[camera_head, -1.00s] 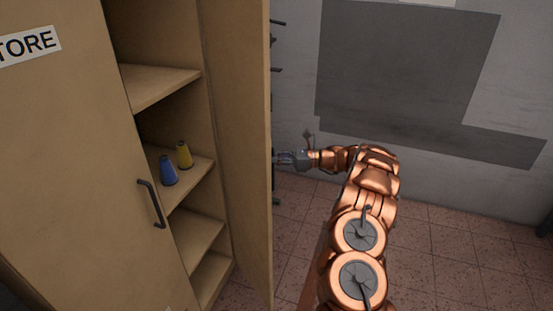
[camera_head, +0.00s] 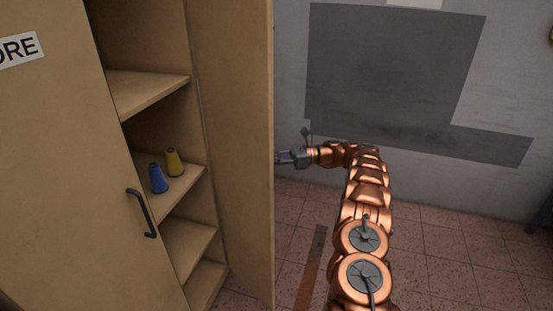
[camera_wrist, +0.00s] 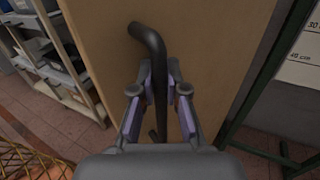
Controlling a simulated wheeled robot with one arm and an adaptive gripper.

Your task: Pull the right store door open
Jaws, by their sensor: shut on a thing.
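The right store door (camera_head: 236,150) stands swung open in the head view, with its inner face toward the camera. Its outer face (camera_wrist: 205,40) fills the middle of the wrist view. A dark bar handle (camera_wrist: 150,42) on that face runs down between the fingers of my gripper (camera_wrist: 160,90), which is shut on it. In the head view my gripper (camera_head: 284,158) is at the door's far side, and its fingertips and the handle are partly hidden by the door edge. The left store door (camera_head: 60,170) is closed, with its own dark handle (camera_head: 141,213).
The tiled floor (camera_head: 430,240) right of the door looks clear. The wrist view shows a loaded rack (camera_wrist: 65,75) at left and a green post (camera_wrist: 262,75) at right.

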